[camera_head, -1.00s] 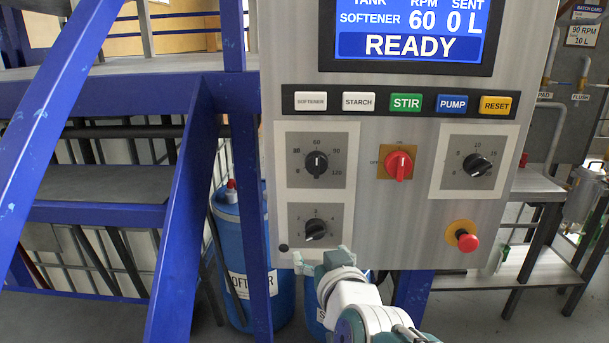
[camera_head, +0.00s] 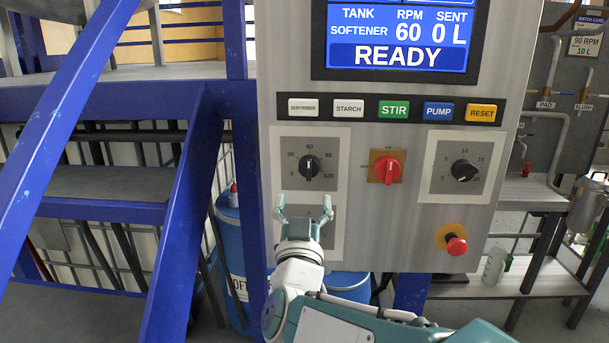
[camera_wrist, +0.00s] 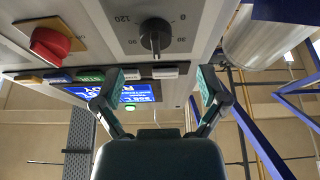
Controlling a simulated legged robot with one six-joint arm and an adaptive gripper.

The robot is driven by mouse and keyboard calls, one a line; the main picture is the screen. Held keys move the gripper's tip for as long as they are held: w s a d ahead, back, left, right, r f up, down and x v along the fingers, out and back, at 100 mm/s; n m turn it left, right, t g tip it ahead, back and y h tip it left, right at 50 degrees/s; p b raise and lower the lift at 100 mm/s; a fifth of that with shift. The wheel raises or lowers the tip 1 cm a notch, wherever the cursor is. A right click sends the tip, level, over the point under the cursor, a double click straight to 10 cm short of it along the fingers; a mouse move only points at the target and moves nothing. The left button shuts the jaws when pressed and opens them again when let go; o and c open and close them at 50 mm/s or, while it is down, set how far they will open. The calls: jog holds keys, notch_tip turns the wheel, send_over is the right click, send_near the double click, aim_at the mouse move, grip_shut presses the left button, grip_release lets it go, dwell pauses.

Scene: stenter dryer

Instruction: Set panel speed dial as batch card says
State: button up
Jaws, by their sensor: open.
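The speed dial (camera_head: 308,167) is a black knob on a grey plate marked 30, 60 and 120, at the panel's upper left. Its pointer stands about upright, near 60. It also shows in the wrist view (camera_wrist: 155,37), upside down, beyond the jaws. The screen (camera_head: 402,37) reads RPM 60, SENT 0 L and READY. The batch card (camera_head: 586,46) at the far right reads 90 RPM, 10 L. My gripper (camera_head: 303,208) is open and empty, just below the speed dial, and covers the lower dial plate (camera_head: 330,248). The wrist view shows its jaws (camera_wrist: 158,92) spread wide.
A red switch (camera_head: 387,167) and another black dial (camera_head: 463,170) lie to the right. A button row (camera_head: 392,110) runs above. A red stop button (camera_head: 455,245) is lower right. Blue stair rails (camera_head: 178,215) and a blue drum (camera_head: 230,250) stand left.

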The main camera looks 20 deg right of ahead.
aim_at(308, 177)
jog(key=x, duration=0.6)
jog(key=shift+w+d+r, duration=0.1)
jog(key=shift+w+d, duration=0.1)
jog(key=shift+d, duration=0.15)
jog(key=shift+a, duration=0.1)
jog(key=shift+c, duration=0.9)
jog(key=shift+s, duration=0.1)
jog(key=c, duration=1)
